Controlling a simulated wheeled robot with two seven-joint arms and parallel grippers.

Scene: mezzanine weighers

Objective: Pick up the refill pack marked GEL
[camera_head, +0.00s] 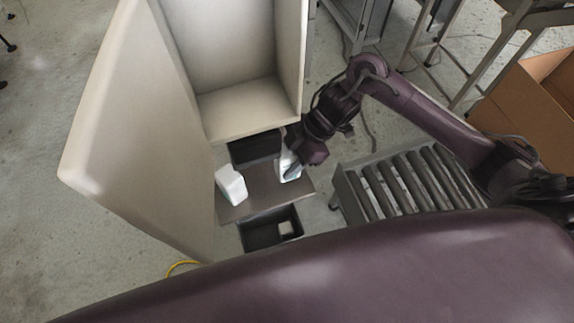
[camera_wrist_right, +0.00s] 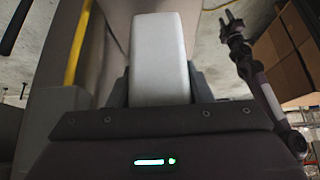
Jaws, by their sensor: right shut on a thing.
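My right gripper (camera_head: 291,167) is shut on a white refill pack (camera_head: 285,160) at the right end of a grey-brown shelf board (camera_head: 255,199). I cannot tell whether this pack still touches the board. In the right wrist view the held pack (camera_wrist_right: 160,60) stands pale and plain between the fingers of my gripper (camera_wrist_right: 160,98). A second white pack (camera_head: 231,186) sits apart on the left part of the board, a little tilted in the picture. No marking is readable on either pack, so I cannot tell which is GEL. My left gripper is not in view.
A black bin (camera_head: 256,149) lies behind the board and another (camera_head: 262,236) in front, with a small pale item inside. A tall cream cabinet (camera_head: 240,103) stands behind and left. A roller conveyor (camera_head: 352,195) is close right. A cardboard box (camera_head: 525,105) is farther right.

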